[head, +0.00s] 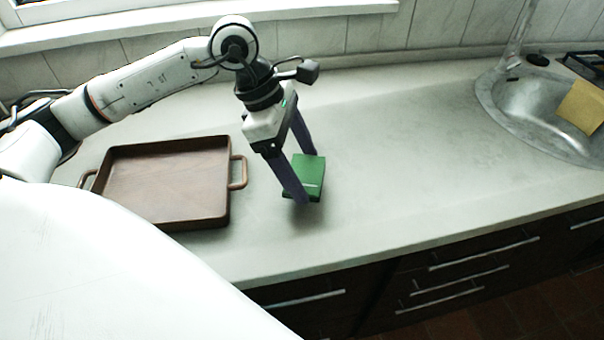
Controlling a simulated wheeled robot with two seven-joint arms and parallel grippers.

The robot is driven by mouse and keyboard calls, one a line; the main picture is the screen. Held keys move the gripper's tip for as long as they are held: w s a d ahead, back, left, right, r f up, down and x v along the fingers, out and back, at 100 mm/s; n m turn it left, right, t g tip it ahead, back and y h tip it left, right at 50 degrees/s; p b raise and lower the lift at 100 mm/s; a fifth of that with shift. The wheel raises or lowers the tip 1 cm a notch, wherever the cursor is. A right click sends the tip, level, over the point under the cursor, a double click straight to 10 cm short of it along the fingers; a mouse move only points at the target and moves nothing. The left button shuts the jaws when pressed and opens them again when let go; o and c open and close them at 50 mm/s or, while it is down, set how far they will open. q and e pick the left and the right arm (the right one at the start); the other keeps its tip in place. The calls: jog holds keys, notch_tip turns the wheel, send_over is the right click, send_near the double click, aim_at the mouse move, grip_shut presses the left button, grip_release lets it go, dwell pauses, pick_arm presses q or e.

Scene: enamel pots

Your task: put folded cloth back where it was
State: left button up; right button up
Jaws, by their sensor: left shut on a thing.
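The folded cloth (310,172) is a green, flat, block-like bundle with a small pale mark. My left gripper (304,180) points down from above and is shut on it, with one dark finger in front of the cloth and the other behind. The cloth is just to the right of the brown tray, over the pale counter. A soft shadow lies under it, and it seems to be slightly above the surface. The near finger hides the cloth's left part. My right gripper is not in view.
The brown tray (225,200) with two side handles is empty on the counter (420,170). A metal sink (510,105) is at the right, with a yellow flat piece (583,107) at its right side. The counter between cloth and sink is clear. Dark drawers lie below the front edge.

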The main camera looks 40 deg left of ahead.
pick_arm(q)
jog(key=shift+f, duration=1.25)
jog(key=shift+f, duration=0.2)
jog(key=o, duration=1)
jog(key=shift+r, duration=0.1)
jog(key=shift+r, duration=0.25)
jog(key=v, duration=1.1)
jog(key=shift+s+a+r, duration=0.1)
jog(key=shift+a+r, duration=0.1)
jog(key=shift+r, duration=0.1)
